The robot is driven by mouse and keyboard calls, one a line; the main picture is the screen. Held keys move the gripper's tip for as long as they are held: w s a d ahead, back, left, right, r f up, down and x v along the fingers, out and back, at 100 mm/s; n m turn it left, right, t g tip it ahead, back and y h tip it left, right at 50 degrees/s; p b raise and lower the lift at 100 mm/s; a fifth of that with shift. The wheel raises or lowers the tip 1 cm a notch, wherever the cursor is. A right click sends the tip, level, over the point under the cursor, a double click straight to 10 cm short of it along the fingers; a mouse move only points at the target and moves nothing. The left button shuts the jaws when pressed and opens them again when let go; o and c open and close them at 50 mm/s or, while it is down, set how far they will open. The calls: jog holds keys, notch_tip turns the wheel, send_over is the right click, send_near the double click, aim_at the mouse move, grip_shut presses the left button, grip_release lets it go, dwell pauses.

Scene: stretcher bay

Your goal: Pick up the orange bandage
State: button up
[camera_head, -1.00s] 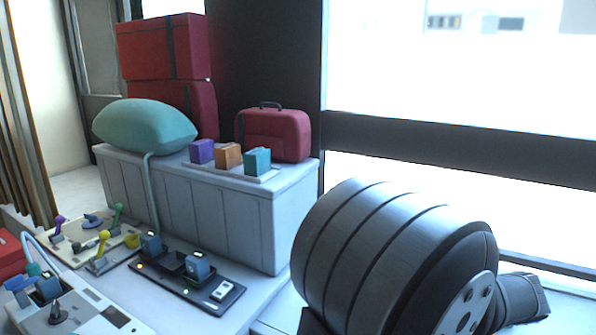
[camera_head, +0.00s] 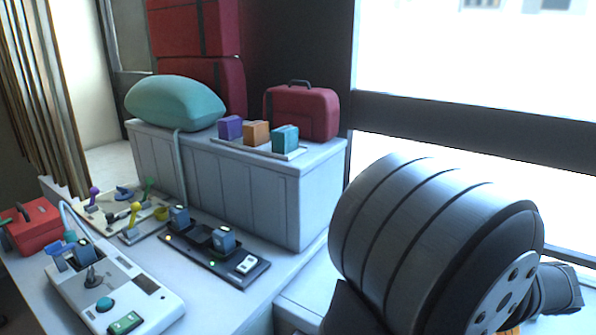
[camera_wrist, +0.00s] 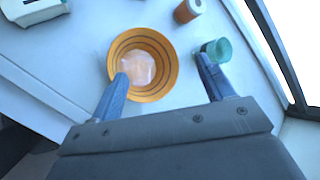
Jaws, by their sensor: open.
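A small orange roll (camera_wrist: 187,11), which looks like the orange bandage, is at the top of the wrist view on a pale surface. My gripper (camera_wrist: 162,65) is open, its two blue fingers apart with nothing held between them. The roll lies beyond the fingertips, up and to the right. In the head view an orange block (camera_head: 256,133) sits between a purple and a teal block on the white chest; I cannot tell whether it is a bandage. My gripper is hidden in the head view behind my arm.
In the wrist view a striped orange-yellow bowl (camera_wrist: 117,51) lies under the left fingertip and a teal cup-like piece (camera_wrist: 217,50) is by the right one. A white device (camera_wrist: 33,9) is top left. The head view shows a console (camera_head: 112,292) and red toolbox (camera_head: 38,226).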

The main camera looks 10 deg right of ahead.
jog(key=w+d+n+g, duration=0.7)
jog(key=w+d+n, duration=0.5)
jog(key=w+n, duration=0.45)
jog(key=x, duration=0.7)
jog(key=w+x, duration=0.1)
jog(key=x, duration=0.2)
jog(key=shift+f, duration=0.4)
jog(key=shift+t, duration=0.3)
jog(key=shift+s+x, duration=0.2)
jog(key=shift+x, duration=1.15)
jog(key=shift+s+x, duration=0.2)
jog(key=shift+x, duration=1.15)
jog(key=shift+a, duration=0.2)
jog(key=shift+c, duration=0.2)
jog(key=c, duration=1)
